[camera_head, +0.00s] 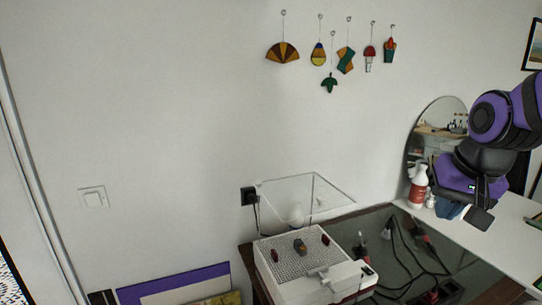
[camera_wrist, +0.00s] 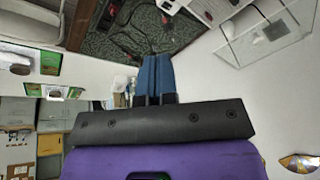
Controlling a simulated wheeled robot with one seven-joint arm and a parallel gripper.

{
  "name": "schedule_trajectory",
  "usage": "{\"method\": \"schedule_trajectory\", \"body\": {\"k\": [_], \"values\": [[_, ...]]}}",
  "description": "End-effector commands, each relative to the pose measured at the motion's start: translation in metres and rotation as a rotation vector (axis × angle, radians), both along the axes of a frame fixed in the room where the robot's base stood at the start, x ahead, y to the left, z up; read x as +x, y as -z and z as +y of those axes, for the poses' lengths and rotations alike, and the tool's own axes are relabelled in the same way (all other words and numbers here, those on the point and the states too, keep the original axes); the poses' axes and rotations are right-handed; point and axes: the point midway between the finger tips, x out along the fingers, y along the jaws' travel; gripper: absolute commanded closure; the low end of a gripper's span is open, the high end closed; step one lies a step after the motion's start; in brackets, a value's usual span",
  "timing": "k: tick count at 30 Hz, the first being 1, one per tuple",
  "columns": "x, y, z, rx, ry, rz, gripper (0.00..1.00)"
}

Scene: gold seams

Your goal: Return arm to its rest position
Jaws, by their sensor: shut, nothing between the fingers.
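My purple and black arm (camera_head: 505,115) comes in from the right edge in the head view. My gripper (camera_head: 449,211) hangs low at its end, in front of the mirror and over the right side of the work surface. In the wrist view the two blue fingers of my gripper (camera_wrist: 157,72) lie side by side, shut with nothing between them. The gripper is apart from the white machine on the table.
A white grinder-like machine (camera_head: 290,271) with a clear shield (camera_head: 318,190) stands on the dark-topped table. Cables and tools lie right of it. A red-labelled bottle (camera_head: 418,188) stands near my gripper, before a round mirror (camera_head: 425,123). Coloured glass ornaments (camera_head: 283,53) hang on the wall.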

Motion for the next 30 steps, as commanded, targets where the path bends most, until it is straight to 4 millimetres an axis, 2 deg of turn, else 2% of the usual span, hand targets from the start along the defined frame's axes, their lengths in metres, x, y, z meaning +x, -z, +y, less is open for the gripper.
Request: {"method": "schedule_trajectory", "body": {"k": [1,6,12,15,21,30], "values": [[-0.012,-0.01,0.002,-0.013,-0.028,-0.022,1.0],[-0.051,-0.033,0.005,-0.06,-0.126,-0.067,1.0],[-0.094,-0.049,0.007,-0.116,-0.223,-0.11,1.0],[-0.107,-0.052,0.007,-0.136,-0.254,-0.124,1.0],[-0.119,-0.055,0.007,-0.153,-0.28,-0.134,1.0],[-0.119,-0.055,0.007,-0.153,-0.281,-0.133,1.0]]}}
